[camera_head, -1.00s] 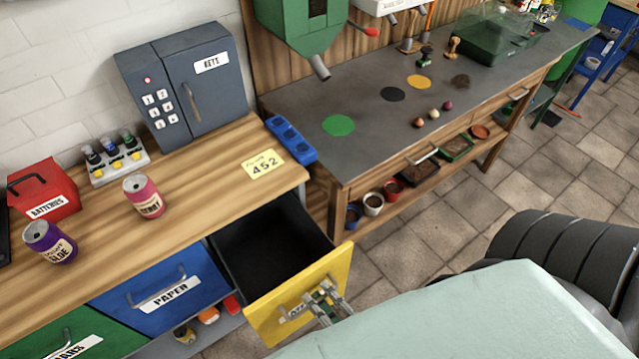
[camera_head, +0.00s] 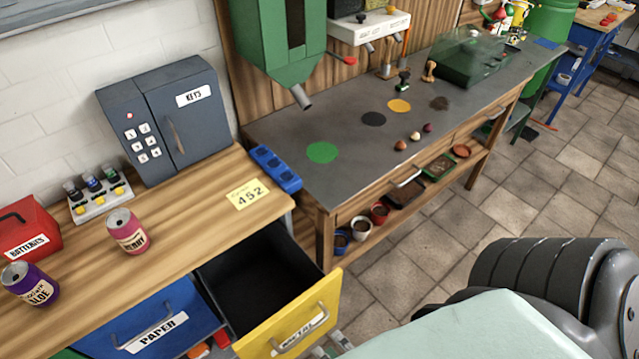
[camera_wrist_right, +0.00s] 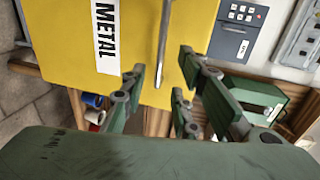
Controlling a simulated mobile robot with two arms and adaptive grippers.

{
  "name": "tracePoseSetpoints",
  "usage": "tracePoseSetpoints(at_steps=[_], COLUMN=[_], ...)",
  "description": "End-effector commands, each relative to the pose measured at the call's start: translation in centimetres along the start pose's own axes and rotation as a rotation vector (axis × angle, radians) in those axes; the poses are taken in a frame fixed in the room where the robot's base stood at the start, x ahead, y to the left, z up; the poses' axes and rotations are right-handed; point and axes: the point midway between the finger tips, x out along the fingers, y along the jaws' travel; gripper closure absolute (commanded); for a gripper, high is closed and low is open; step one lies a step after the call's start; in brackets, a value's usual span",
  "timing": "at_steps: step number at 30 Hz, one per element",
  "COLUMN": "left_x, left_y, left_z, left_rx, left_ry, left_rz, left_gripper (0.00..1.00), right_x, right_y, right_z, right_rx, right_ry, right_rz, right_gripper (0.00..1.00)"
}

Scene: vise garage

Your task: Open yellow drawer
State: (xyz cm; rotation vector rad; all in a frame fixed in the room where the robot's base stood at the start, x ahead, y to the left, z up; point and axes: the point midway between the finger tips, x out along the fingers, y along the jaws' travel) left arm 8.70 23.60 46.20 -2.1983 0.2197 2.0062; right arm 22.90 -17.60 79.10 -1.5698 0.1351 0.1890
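The yellow drawer (camera_head: 321,290) stands pulled out from the wooden counter, with its dark, empty-looking inside showing. Its front has a METAL label and a grey bar handle (camera_head: 300,335). In the right wrist view the yellow front (camera_wrist_right: 60,40) fills the upper part, with the handle (camera_wrist_right: 163,40) upright in the picture. My right gripper (camera_wrist_right: 163,65) is open, its fingers apart on either side of the handle's near end and not closed on it. In the head view only bits of this gripper (camera_head: 335,343) show at the bottom, beside the drawer front. My left gripper is not in view.
A blue PAPER drawer (camera_head: 150,325) is shut left of the yellow one. On the counter are a KEYS safe (camera_head: 165,120), a pink can (camera_head: 127,232) and a purple can (camera_head: 30,284). A grey workbench (camera_head: 340,190) stands to the right. Tiled floor (camera_head: 430,250) is free before it.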

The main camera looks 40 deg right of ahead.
Motion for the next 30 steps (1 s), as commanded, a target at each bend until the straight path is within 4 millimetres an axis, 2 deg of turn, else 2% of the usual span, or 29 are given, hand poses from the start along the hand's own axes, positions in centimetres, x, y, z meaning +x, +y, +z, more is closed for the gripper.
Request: tracePoseSetpoints(at_steps=[3, 9, 27, 30], left_x=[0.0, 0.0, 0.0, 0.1], left_y=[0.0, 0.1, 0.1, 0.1], left_z=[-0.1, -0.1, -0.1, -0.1], left_rx=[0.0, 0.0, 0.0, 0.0], left_ry=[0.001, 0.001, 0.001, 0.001], left_rz=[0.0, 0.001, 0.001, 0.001], left_gripper=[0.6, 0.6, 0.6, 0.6], right_x=[-2.1, -3.8, -3.9, -3.7], right_y=[0.1, 0.0, 0.0, 0.8], right_z=[0.0, 0.0, 0.0, 0.1], right_rx=[-0.001, 0.0, -0.001, -0.026], right_ry=[-0.001, -0.001, 0.0, -0.009], right_rz=[0.003, 0.0, 0.0, 0.016], right_gripper=[0.72, 0.72, 0.72, 0.72])
